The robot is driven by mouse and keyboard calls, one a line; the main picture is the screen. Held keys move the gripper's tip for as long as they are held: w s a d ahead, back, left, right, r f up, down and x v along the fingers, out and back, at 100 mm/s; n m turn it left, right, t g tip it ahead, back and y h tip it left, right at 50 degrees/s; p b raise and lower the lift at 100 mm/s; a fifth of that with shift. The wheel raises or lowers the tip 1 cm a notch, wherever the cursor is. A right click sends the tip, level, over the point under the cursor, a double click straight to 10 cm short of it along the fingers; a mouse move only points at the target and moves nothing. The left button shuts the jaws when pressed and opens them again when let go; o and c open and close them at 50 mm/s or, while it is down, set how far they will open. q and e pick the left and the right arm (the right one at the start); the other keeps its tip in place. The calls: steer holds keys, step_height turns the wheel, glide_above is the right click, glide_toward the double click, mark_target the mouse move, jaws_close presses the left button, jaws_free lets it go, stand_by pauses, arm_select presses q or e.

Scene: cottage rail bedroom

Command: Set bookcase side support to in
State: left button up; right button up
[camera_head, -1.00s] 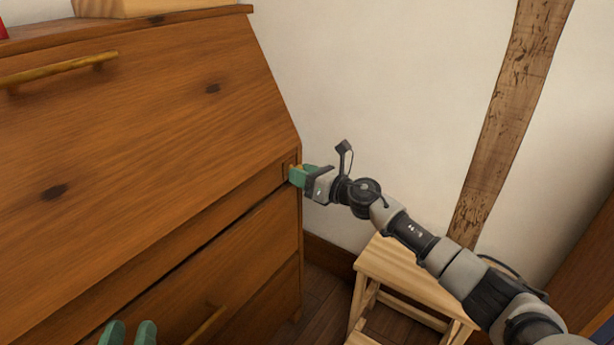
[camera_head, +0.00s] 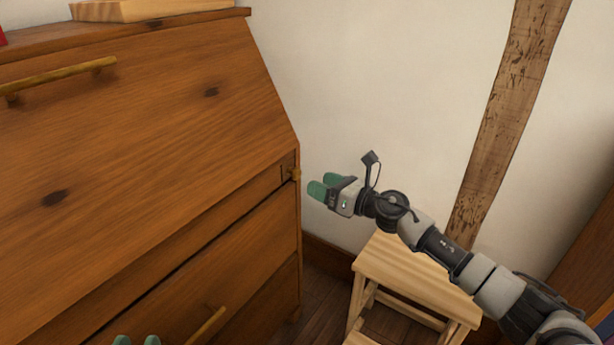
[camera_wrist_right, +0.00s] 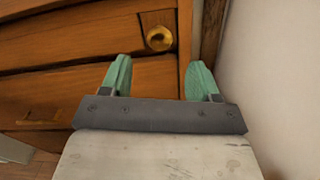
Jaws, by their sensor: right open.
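The side support is a narrow wooden pull at the right front edge of the wooden bureau (camera_head: 150,130), with a small brass knob (camera_head: 295,174). In the right wrist view the knob (camera_wrist_right: 159,38) sits on a small end panel that looks about level with the bureau front. My right gripper (camera_head: 322,188) is open and empty, just to the right of the knob and apart from it. In the right wrist view its green fingers (camera_wrist_right: 157,78) are spread, with the knob beyond them.
A wooden stool (camera_head: 415,275) stands below my right arm, near the white wall (camera_head: 400,90). The sloped bureau lid above has a brass bar handle (camera_head: 60,76). A drawer with a brass handle (camera_head: 208,325) is below. Free air lies between bureau and stool.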

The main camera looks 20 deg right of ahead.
arm_select(q)
steer(key=shift+a+f, duration=0.1)
steer(key=shift+f, duration=0.2)
arm_select(e)
steer(key=shift+v, duration=2.05)
